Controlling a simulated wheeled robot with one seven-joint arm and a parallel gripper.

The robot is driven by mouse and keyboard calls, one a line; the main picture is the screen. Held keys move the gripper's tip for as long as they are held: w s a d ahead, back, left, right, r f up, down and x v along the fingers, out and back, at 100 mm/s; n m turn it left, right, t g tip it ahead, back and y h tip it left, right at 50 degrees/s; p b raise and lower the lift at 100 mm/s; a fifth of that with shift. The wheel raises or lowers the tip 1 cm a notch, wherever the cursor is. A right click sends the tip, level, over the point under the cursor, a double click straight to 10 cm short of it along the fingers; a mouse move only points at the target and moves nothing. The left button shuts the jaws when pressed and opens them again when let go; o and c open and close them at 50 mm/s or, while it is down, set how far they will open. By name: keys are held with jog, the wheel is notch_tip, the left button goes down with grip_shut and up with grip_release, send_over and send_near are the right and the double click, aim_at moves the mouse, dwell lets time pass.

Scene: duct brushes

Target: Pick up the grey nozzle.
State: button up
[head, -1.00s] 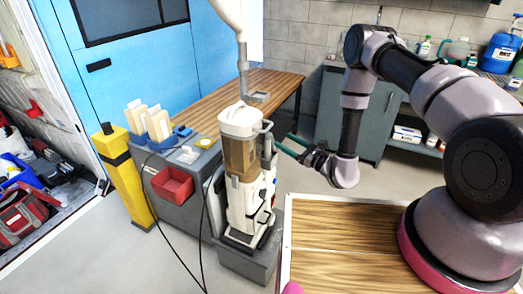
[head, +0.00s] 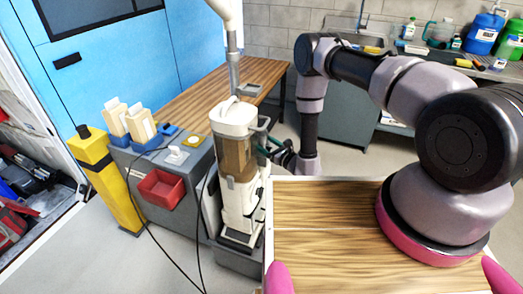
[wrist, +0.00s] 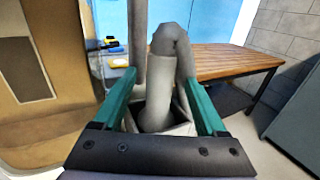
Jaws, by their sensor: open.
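In the wrist view, a grey bent tube that looks like the grey nozzle (wrist: 160,85) stands upright in a square-rimmed holder. My gripper (wrist: 160,77) is open, with one green finger on each side of the tube. I cannot tell whether either finger touches it. In the head view, my gripper (head: 266,145) is beside the right side of the white and brown machine (head: 237,165). The nozzle is mostly hidden behind the machine there.
A grey pipe (head: 233,72) hangs above the machine. A grey cabinet (head: 195,185) with a red bin (head: 161,188) stands left of it, near a yellow post (head: 108,180). A wooden bench (head: 180,95) is behind. A wooden worktop (head: 320,255) is in front.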

jog(key=shift+r+x, duration=0.2)
jog(key=shift+x, duration=1.8)
grip_shut()
